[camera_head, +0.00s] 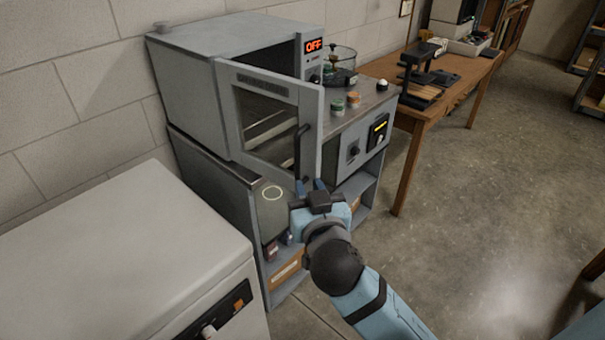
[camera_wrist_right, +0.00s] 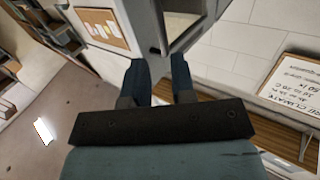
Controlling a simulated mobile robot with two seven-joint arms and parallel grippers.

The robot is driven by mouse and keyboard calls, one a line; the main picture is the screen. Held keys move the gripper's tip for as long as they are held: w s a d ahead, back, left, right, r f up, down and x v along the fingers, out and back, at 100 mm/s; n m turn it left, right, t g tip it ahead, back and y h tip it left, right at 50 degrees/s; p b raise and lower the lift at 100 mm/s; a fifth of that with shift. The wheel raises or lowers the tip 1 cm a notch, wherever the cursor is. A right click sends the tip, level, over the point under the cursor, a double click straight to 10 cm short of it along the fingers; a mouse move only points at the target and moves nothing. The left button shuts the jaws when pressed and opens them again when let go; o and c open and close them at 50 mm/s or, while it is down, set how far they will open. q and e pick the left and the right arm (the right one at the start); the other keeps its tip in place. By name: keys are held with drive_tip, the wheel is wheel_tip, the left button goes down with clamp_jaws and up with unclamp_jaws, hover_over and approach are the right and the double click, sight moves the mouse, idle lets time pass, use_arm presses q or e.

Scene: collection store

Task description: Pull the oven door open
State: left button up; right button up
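The grey oven (camera_head: 185,85) stands on a bench, its display reading OFF. Its glass-paned door (camera_head: 312,125) is swung partly outward from the left side, leaving a gap at the right. A dark vertical handle (camera_head: 299,150) is on the door's outer face near its free edge. My right gripper (camera_head: 311,186) is just below the handle's lower end, fingers apart. In the right wrist view the gripper (camera_wrist_right: 158,75) also shows spread fingers, with the grey door edge (camera_wrist_right: 187,38) beyond them. I cannot tell whether a finger touches the door. My left gripper is out of view.
Small jars (camera_head: 345,101) and a clear round container (camera_head: 340,66) stand on the bench right of the oven. A white cabinet (camera_head: 120,250) fills the lower left. A wooden table (camera_head: 455,85) stands behind right. The floor at right is mostly clear.

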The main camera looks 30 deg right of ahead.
drive_tip(key=shift+v, duration=1.7)
drive_tip(key=s+a+f+n+g+y, duration=0.1)
drive_tip(key=s+f+n+g+y, duration=0.2)
drive_tip(key=f, duration=0.8)
drive_tip(key=s+a+f+n+g+y, duration=0.15)
drive_tip(key=s+f, duration=0.35)
drive_tip(key=f, duration=0.5)
drive_tip(key=s+a+f+n+g+y, duration=0.1)
drive_tip(key=s+f+g+y, duration=0.3)
drive_tip(key=f, duration=0.7)
wheel_tip(320, 180, up, 12)
drive_tip(key=t+p, duration=0.2)
drive_tip(key=p, duration=1.1)
drive_tip(key=shift+s+d+h+p, duration=0.3)
drive_tip(key=shift+h+p, duration=0.05)
drive_tip(key=shift+r+n, duration=0.1)
drive_tip(key=shift+n, duration=0.15)
